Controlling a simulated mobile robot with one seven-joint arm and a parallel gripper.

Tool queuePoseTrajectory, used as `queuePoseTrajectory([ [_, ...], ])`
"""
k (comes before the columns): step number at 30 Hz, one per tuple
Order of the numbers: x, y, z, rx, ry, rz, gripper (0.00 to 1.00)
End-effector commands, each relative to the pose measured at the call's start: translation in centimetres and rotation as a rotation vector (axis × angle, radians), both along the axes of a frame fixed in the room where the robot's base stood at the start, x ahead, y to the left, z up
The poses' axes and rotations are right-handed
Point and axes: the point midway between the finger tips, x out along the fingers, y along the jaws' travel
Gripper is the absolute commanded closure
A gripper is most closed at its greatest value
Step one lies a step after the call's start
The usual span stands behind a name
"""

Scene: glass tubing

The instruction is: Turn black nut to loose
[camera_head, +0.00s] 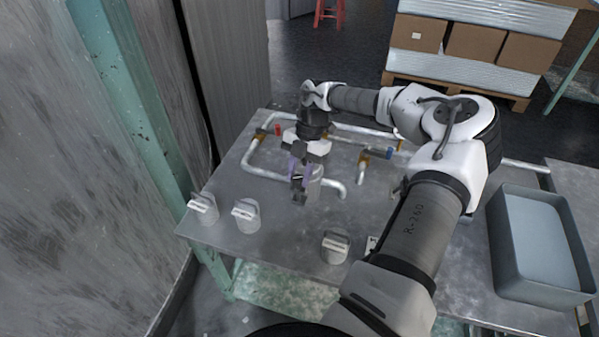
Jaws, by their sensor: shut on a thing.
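My gripper (299,181) is over the left part of the grey worktable (280,231), pointing down, with purple parts on its fingers. The exact grip is too small to make out. White pipes (262,172) run behind and beside it, with a red-handled fitting (277,130) at the left and a blue-handled fitting (388,153) at the right. I cannot pick out a black nut for certain; the gripper and arm hide part of the piping.
A grey-blue bin (546,291) is at the right. A green post (135,95) rises at the left.

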Motion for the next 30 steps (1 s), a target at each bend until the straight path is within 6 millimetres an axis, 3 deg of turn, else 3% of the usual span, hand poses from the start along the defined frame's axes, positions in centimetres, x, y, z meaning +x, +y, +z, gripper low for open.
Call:
queuePoseTrajectory([
  [30, 0.21, 0.36, 0.1, -0.001, -0.002, 0.601, 0.93],
])
